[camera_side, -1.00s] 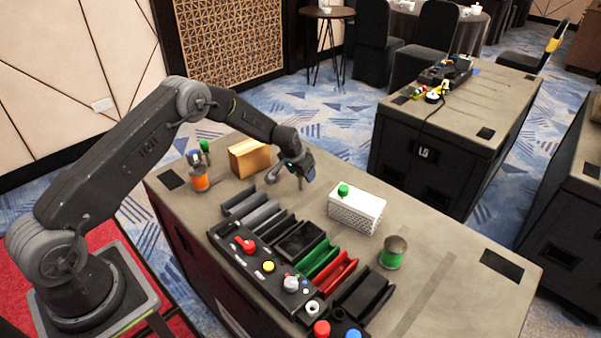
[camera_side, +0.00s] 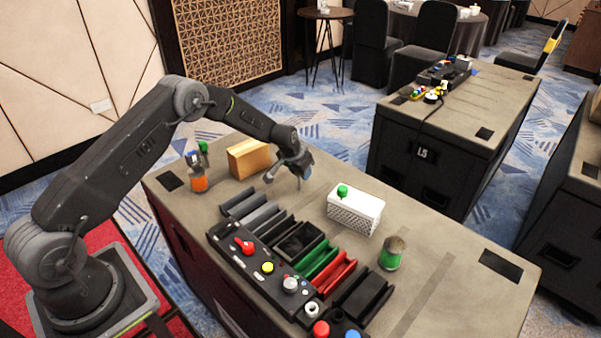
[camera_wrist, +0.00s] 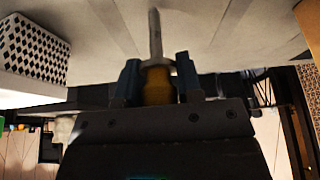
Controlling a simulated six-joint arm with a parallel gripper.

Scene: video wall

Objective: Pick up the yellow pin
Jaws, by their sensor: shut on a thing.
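In the wrist view, my gripper (camera_wrist: 158,78) has its two blue fingers closed on the yellow pin (camera_wrist: 157,88). The pin's yellow body sits between the fingers, and a thin grey metal shaft points away from the gripper over the pale table top. In the side view, my gripper (camera_side: 302,172) is over the far part of the table, right of the wooden block. The pin's yellow part cannot be made out there.
The wooden block (camera_side: 248,158) is just left of my gripper. A white patterned box (camera_side: 356,212) with a green knob stands to the right. A row of dark, green and red bins (camera_side: 322,258) and a button panel (camera_side: 262,270) lie nearer. A green-banded can (camera_side: 392,254) and an orange-based bottle (camera_side: 198,176) stand apart.

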